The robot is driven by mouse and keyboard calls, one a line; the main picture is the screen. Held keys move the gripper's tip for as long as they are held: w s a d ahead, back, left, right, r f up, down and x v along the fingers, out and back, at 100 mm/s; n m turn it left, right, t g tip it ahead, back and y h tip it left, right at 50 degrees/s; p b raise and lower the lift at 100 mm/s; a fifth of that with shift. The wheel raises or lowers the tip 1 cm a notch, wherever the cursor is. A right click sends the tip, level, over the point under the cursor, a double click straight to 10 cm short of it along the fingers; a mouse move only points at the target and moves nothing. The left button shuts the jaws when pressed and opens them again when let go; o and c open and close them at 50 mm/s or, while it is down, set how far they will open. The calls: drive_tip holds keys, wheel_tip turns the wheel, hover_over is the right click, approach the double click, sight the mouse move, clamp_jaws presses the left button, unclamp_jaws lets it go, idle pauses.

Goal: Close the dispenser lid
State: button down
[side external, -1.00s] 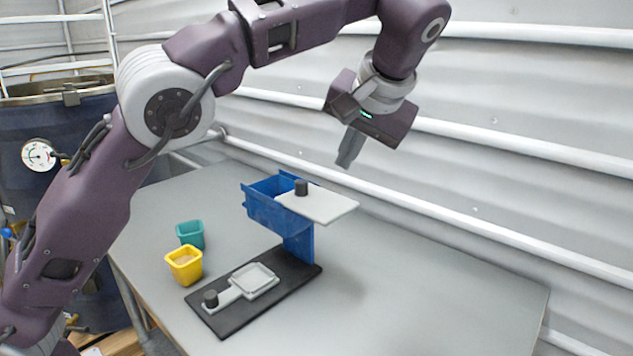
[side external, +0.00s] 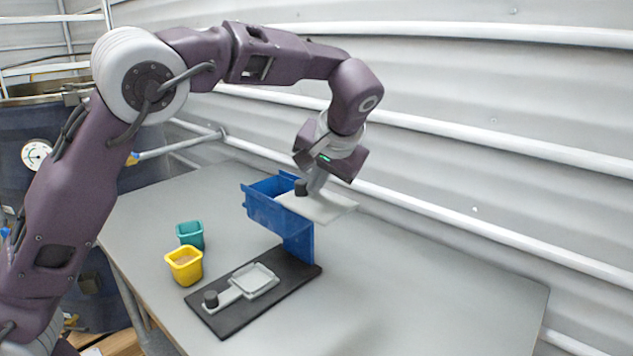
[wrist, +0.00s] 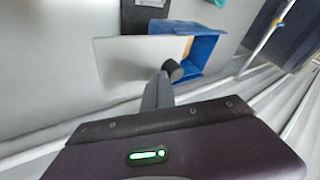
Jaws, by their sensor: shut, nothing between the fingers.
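The dispenser is a blue hopper (side external: 265,212) on a blue post above a black base (side external: 215,321). Its lid is a flat white plate (side external: 330,206) with a black knob (side external: 300,187). The lid covers the right part of the hopper and sticks out past it; the left part of the hopper is open. My gripper (side external: 314,190) is shut and empty, with its fingertips just right of the knob, over the lid. In the wrist view the fingertips (wrist: 162,80) show close beside the knob (wrist: 174,70); I cannot tell whether they touch. The hopper's open end (wrist: 207,45) shows beyond the knob.
A light grey tray with a black knob (side external: 255,279) lies on the base below the hopper. A teal cup (side external: 190,235) and a yellow cup (side external: 184,266) with tan contents stand to the left. The table's right side (side external: 440,290) is clear. A ribbed wall with rails runs behind.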

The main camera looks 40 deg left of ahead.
sight(303, 201)
drive_tip(key=a, duration=1.1)
drive_tip(key=shift+a, duration=0.2)
drive_tip(key=shift+w, duration=0.1)
drive_tip(key=d, duration=0.3)
drive_tip(key=d+r, duration=0.1)
drive_tip(key=d, duration=0.1)
drive_tip(key=shift+w, duration=0.4)
drive_tip(key=v, duration=0.9)
drive_tip(key=s+a+m+h, duration=0.15)
drive_tip(key=s+h, duration=0.25)
drive_tip(key=s, duration=0.9)
drive_tip(key=s+d+f+m+t+h, duration=0.1)
drive_tip(key=s+f, duration=0.3)
drive_tip(key=s, duration=0.5)
drive_tip(key=s+d+f+m+t+h, duration=0.1)
drive_tip(key=s+d+f, duration=0.2)
drive_tip(key=s, duration=0.6)
drive_tip(key=shift+s+f+h, duration=0.25)
drive_tip(key=shift+f+h, duration=0.05)
drive_tip(key=shift+f, duration=0.6)
